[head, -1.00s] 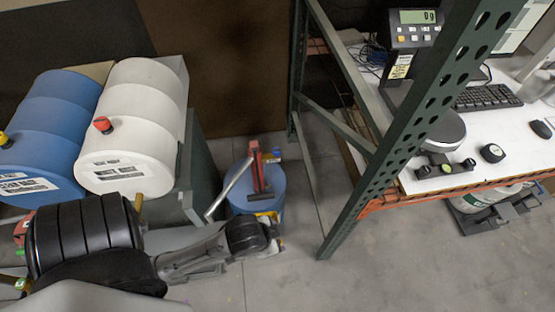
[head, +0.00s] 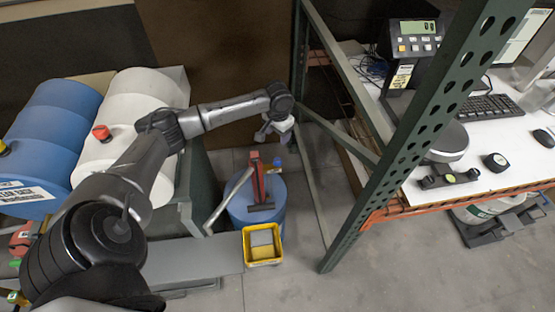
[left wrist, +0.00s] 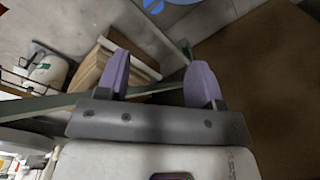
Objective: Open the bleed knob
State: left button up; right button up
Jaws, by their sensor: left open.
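No knob in view is marked as the bleed knob. A red knob (head: 101,132) sits on the white drum (head: 135,95), and a yellow knob (head: 4,148) sits on the blue drum (head: 60,120) at the left edge. My left gripper (head: 280,140) is at the end of my outstretched arm, above and behind the blue bucket and left of the green rack post, well away from both knobs. In the left wrist view its two purple fingers (left wrist: 158,76) stand apart with nothing between them. My right gripper is out of view.
A blue bucket (head: 240,213) with a red-handled tool (head: 261,185) stands on the floor, with a yellow tray (head: 262,246) in front. The green rack post (head: 385,185) and a white workbench (head: 475,170) with a scale lie right.

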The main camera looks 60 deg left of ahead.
aim_at(278, 161)
pick_arm(q)
jog(key=shift+n+h, duration=0.3)
jog(key=shift+n, duration=0.4)
jog(key=f, duration=0.4)
jog(key=f+b, duration=0.1)
jog(key=f, duration=0.9)
jog(key=shift+s+d+f+b, duration=0.1)
jog(key=shift+d+b, duration=0.2)
jog(key=shift+b, duration=0.1)
jog(key=c, duration=0.9)
